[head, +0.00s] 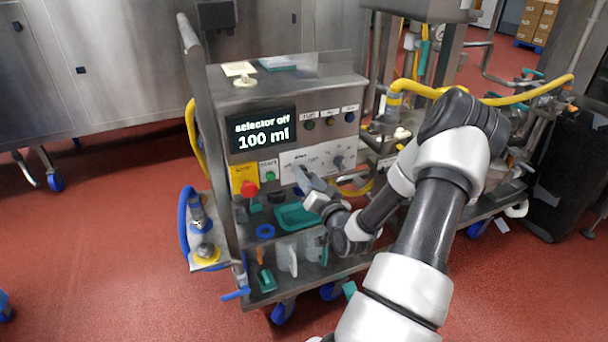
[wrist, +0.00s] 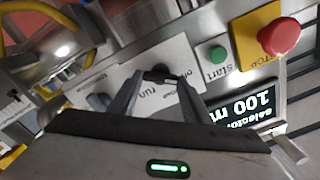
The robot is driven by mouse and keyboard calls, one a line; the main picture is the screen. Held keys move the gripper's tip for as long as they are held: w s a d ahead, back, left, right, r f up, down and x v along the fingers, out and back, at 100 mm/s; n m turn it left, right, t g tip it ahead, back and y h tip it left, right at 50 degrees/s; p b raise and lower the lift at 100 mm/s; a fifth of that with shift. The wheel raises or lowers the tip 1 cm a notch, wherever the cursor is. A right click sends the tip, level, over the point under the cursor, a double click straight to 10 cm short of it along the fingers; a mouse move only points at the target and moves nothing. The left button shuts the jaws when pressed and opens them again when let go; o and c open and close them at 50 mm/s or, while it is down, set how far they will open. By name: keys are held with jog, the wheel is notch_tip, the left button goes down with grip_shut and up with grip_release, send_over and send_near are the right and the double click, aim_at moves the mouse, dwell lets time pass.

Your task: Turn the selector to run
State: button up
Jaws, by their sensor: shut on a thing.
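The selector (wrist: 158,74) is a small dark knob on a pale label plate of the machine's front panel. In the wrist view the words "run" and "off" are printed beside it. My gripper (wrist: 158,80) has its two fingers around the knob and is shut on it. In the head view my gripper (head: 303,176) reaches the panel from the right and hides the knob. The display (head: 263,130) reads "selector off" and "100 ml". I cannot tell the knob's exact pointing.
A red stop button (head: 249,188) on a yellow plate and a green start button (head: 270,176) sit left of the selector. Another knob (head: 338,162) is to its right. A teal tray (head: 297,216) is below. Yellow hoses (head: 520,96) run at the right.

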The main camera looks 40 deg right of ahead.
jog(key=m, duration=0.3)
jog(key=shift+d+m+p, duration=0.1)
jog(key=shift+m+p, duration=0.25)
jog(key=shift+m, duration=0.05)
jog(key=m, duration=0.4)
jog(key=shift+p, duration=0.35)
jog(key=m, duration=0.6)
jog(key=shift+f+m+p, duration=0.25)
jog(key=shift+m+p, duration=0.15)
jog(key=m, duration=0.9)
jog(key=shift+f+b, duration=0.15)
jog(key=shift+b, duration=0.15)
jog(key=o, duration=1.1)
jog(key=shift+o, duration=0.2)
